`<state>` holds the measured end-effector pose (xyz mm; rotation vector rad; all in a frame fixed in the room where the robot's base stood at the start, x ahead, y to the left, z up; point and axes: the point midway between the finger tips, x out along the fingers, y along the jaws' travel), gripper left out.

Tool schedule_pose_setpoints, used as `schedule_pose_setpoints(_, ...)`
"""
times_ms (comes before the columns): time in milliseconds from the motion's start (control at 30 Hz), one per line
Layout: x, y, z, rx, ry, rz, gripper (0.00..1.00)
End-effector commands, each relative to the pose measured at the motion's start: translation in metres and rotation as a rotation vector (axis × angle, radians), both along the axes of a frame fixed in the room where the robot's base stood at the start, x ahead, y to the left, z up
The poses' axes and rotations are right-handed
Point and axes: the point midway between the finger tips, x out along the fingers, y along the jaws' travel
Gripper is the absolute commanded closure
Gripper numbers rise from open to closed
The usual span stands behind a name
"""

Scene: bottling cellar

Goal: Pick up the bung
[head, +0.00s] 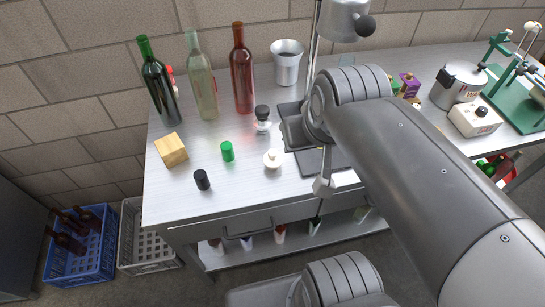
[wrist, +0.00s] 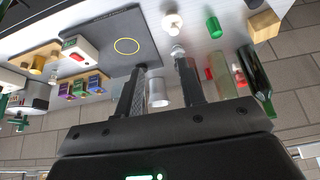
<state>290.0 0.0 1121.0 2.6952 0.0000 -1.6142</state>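The bung looks to be the small white piece with a rounded knob (head: 273,158), standing on the bench left of the dark mat. It also shows in the wrist view (wrist: 172,22), at the top, beyond the fingertips. My gripper (wrist: 161,66) is open, its two dark fingers apart with nothing held between them. In the head view my arm hides the fingers. A black-topped stopper (head: 262,117) stands behind the bung.
Three bottles (head: 202,80) and a metal cup (head: 287,66) stand at the back. A wooden block (head: 171,150) is at the left. The dark mat (wrist: 105,35) bears a yellow ring (wrist: 127,46). A blue crate (head: 78,263) is on the floor. The bench's front left is clear.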

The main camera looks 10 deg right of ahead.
Motion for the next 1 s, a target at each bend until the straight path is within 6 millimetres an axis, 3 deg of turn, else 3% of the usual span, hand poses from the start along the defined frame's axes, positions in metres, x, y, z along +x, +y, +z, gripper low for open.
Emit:
schedule_pose_setpoints(400,0.0,0.0,0.0,0.0,0.0,0.0,0.63)
schedule_pose_setpoints(767,0.0,0.0,0.0,0.0,0.0,0.0,0.33)
schedule_pose_setpoints(1000,0.0002,0.0001,0.0,0.0,0.001,0.0,0.32)
